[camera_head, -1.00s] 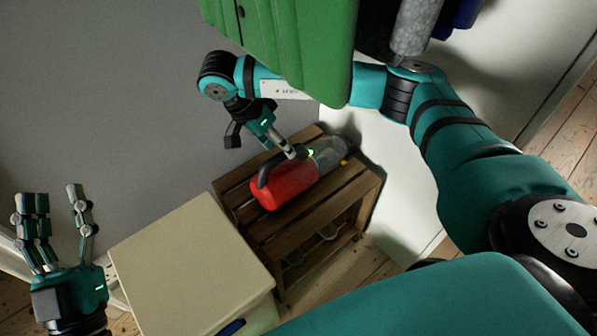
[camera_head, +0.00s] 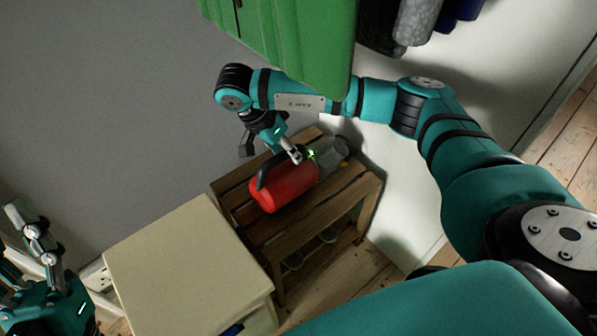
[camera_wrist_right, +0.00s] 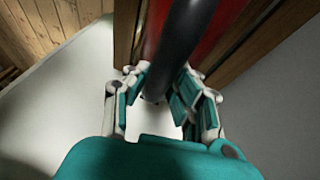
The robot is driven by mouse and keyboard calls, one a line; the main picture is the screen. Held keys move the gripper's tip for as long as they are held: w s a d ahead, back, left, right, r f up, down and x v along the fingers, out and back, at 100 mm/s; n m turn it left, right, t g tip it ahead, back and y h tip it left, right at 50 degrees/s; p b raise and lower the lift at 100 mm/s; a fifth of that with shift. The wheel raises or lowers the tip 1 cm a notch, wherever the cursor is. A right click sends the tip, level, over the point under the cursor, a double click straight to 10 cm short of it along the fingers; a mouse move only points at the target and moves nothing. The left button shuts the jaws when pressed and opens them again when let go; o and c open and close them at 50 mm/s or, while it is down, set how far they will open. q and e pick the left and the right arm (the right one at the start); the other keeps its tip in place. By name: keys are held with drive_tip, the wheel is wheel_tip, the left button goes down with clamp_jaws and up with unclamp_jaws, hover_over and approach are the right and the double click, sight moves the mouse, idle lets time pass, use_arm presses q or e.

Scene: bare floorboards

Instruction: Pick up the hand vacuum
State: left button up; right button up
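The hand vacuum (camera_head: 284,186) has a red body, a black handle and a grey, see-through front end. It lies on the slatted wooden stand (camera_head: 345,190) in the head view. My right gripper (camera_head: 297,154) is at its handle, reaching in from above. In the right wrist view, the black handle (camera_wrist_right: 180,45) runs between the fingers of my right gripper (camera_wrist_right: 160,88), with bent finger pads close against it on both sides. The vacuum still rests on the stand. My left gripper (camera_head: 40,245) is empty at the lower left, partly cut off by the picture edge; its visible fingers are extended.
A cream cabinet (camera_head: 180,262) stands in front of and left of the stand. A green garment (camera_head: 290,40) and dark and grey ones hang above my right arm. A grey wall is behind; bare floorboards (camera_head: 350,275) show beside the stand.

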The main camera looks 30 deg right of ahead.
clamp_jaws()
drive_tip(key=shift+r, duration=0.25)
